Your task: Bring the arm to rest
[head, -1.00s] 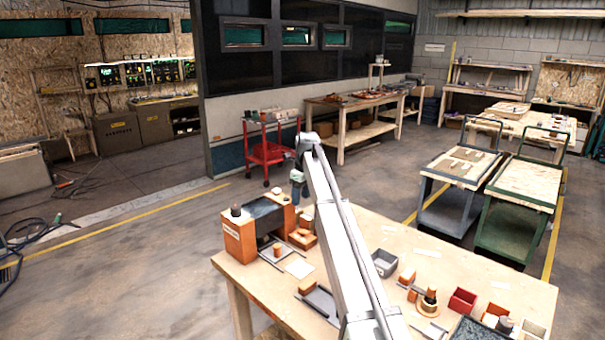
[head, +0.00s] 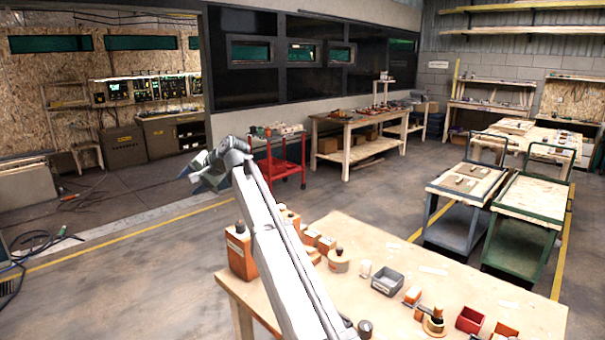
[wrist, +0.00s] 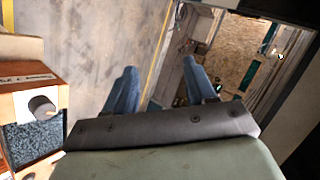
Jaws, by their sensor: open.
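My gripper (head: 190,178) is raised in the air at the upper left of the table in the head view, pointing left. In the wrist view its two blue-grey fingers (wrist: 160,92) stand apart with nothing between them. Bare floor and a chipboard wall show beyond the fingers. The wooden table (head: 258,291) is below and to the right of the gripper. My arm hides part of the table's left side in the head view.
A grey bin (head: 388,282) and a red bin (head: 470,319) sit on the table. A red cart (head: 284,172) stands behind.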

